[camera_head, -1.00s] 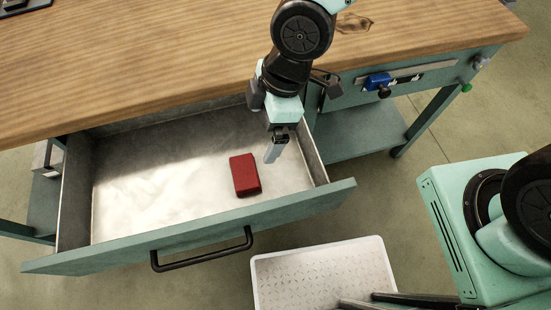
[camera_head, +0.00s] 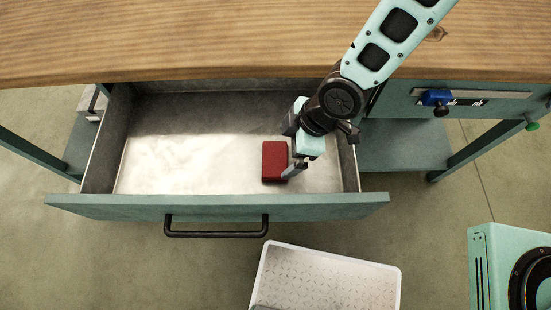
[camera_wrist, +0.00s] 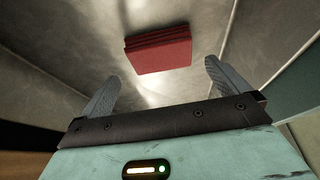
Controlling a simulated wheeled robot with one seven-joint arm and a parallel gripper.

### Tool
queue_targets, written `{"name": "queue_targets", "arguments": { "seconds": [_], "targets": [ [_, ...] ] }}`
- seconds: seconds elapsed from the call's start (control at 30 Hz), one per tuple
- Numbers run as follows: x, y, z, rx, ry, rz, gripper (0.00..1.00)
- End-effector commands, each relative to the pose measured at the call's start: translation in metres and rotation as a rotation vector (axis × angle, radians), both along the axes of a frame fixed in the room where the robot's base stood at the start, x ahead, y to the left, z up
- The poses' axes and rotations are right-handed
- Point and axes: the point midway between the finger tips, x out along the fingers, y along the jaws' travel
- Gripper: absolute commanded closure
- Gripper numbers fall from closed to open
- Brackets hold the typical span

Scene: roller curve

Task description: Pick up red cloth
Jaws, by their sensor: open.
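The red cloth (camera_head: 274,161) is a folded block lying on the floor of the open drawer (camera_head: 200,207), toward its right side. In the wrist view the red cloth (camera_wrist: 158,50) lies ahead of the fingertips, between their lines, with its folded layers showing. My gripper (camera_head: 292,170) is over the drawer, just right of the cloth in the head view. In the wrist view my gripper (camera_wrist: 162,78) has its two grey fingers wide apart with nothing between them. Whether a finger touches the cloth cannot be told from the head view.
The wooden worktop (camera_head: 180,45) overhangs the back of the drawer. The drawer's right wall (camera_head: 348,165) is close to my gripper. The left part of the drawer is empty. A black handle (camera_head: 216,233) is on the drawer front. A white-rimmed platform (camera_head: 330,282) is below.

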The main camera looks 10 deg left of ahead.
Motion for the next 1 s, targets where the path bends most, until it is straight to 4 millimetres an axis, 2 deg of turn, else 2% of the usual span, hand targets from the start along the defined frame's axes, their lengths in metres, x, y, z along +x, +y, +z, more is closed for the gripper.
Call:
{"name": "queue_targets", "arguments": {
  "seconds": [0.23, 0.5, 0.8, 0.83, 0.93, 1.0],
  "targets": [
    [-0.002, 0.006, -0.016, -0.001, 0.001, 0.000, 0.00],
    [-0.006, 0.021, -0.050, -0.002, 0.000, 0.000, 0.00],
    [-0.006, 0.023, -0.056, -0.001, -0.001, 0.000, 0.00],
    [-0.006, 0.023, -0.056, -0.001, -0.001, 0.000, 0.03],
    [-0.006, 0.023, -0.056, -0.001, -0.001, 0.000, 0.31],
    [-0.006, 0.023, -0.056, -0.001, -0.001, 0.000, 0.32]
  ]
}}
